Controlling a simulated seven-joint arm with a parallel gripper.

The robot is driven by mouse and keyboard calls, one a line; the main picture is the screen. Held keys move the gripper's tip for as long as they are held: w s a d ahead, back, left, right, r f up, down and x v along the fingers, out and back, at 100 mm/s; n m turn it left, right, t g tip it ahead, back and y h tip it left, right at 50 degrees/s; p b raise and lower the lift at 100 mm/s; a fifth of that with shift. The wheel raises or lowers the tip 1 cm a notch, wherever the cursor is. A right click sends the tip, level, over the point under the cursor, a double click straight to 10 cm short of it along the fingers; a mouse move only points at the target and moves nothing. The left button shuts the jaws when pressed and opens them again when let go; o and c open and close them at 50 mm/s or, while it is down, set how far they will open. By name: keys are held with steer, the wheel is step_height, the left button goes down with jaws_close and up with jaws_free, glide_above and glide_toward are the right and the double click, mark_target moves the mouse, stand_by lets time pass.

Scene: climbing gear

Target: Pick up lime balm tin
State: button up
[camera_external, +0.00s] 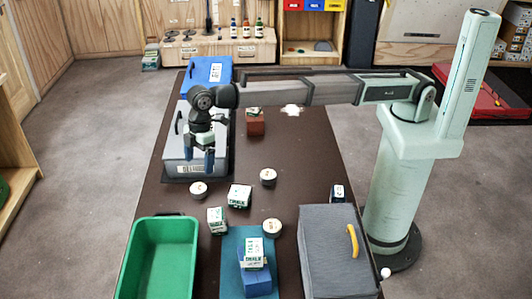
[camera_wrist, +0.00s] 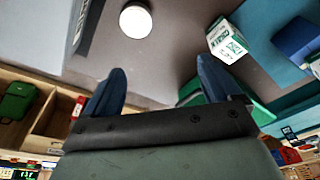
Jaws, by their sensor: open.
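Three small round tins with pale lids are on the dark table in the external view: one near the grey crate (camera_external: 198,189), one at the middle (camera_external: 268,177), and one nearer the front (camera_external: 272,228). Their colours and labels are too small to tell which is the lime balm tin. My gripper (camera_external: 199,160) hangs fingers-down over the grey crate's front area, above and behind the leftmost tin. In the wrist view, my gripper (camera_wrist: 160,88) shows two blue fingers apart with nothing between them. A round white-lidded tin (camera_wrist: 135,20) lies beyond the fingertips, not touched.
Chalk boxes (camera_external: 239,195) (camera_external: 217,220) stand near the tins; another (camera_external: 254,252) sits on a blue block (camera_external: 257,284). A green bin (camera_external: 189,249) is front left, a grey box (camera_external: 322,235) front right. A red-brown block (camera_external: 256,127) stands farther back. Table between is partly clear.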

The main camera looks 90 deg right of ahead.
steer(key=d, duration=0.3)
glide_above(199, 188)
steer(key=shift+h, duration=0.4)
step_height(199, 188, down, 9)
steer(key=shift+s+r, duration=0.1)
steer(key=shift+s, duration=0.05)
steer(key=shift+w+d+f, duration=0.1)
steer(key=shift+f, duration=1.2)
steer(key=shift+w+f, duration=0.1)
steer(key=shift+f, duration=1.2)
steer(key=c, duration=1.2)
steer(key=shift+o, duration=0.2)
steer(key=shift+r, duration=0.15)
